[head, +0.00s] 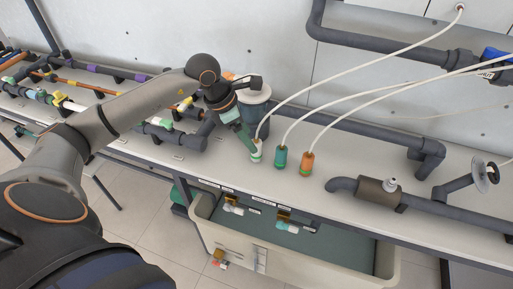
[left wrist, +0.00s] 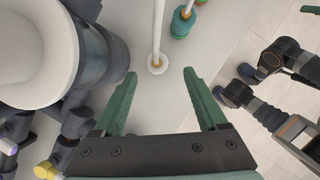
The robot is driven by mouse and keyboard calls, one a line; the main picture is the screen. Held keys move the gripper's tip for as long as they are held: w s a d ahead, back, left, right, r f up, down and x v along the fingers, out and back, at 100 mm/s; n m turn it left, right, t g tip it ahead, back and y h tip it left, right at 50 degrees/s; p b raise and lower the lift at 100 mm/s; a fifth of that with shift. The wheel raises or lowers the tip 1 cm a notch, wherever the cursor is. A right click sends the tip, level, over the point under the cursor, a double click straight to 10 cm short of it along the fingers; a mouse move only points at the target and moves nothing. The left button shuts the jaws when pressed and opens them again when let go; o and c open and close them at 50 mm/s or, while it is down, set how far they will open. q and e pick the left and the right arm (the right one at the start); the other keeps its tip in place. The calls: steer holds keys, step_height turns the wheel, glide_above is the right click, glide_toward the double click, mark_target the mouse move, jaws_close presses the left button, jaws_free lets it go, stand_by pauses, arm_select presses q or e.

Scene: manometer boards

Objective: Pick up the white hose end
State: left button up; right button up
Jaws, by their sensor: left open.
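The white hose end (head: 256,152) stands upright on the pale bench top, its white hose rising from it. Beside it stand a teal hose end (head: 281,158) and an orange hose end (head: 306,165). My left gripper (head: 248,140) is tilted down right at the white hose end. In the left wrist view, the open green fingers (left wrist: 160,92) point toward the white hose end (left wrist: 157,65), which lies near the gap between their tips with nothing gripped. The teal hose end (left wrist: 182,23) is farther off.
A grey-and-white vessel (head: 254,100) stands close behind the gripper; in the left wrist view it fills the left side. Grey pipes (head: 368,192) run along the bench at right. The bench's front edge is near, with a trough (head: 213,229) below.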

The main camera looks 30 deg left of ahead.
arm_select(q)
steer(key=x, duration=0.5)
steer(key=shift+w+f, duration=0.25)
steer(key=shift+f, duration=0.05)
jaws_close()
stand_by(0.4)
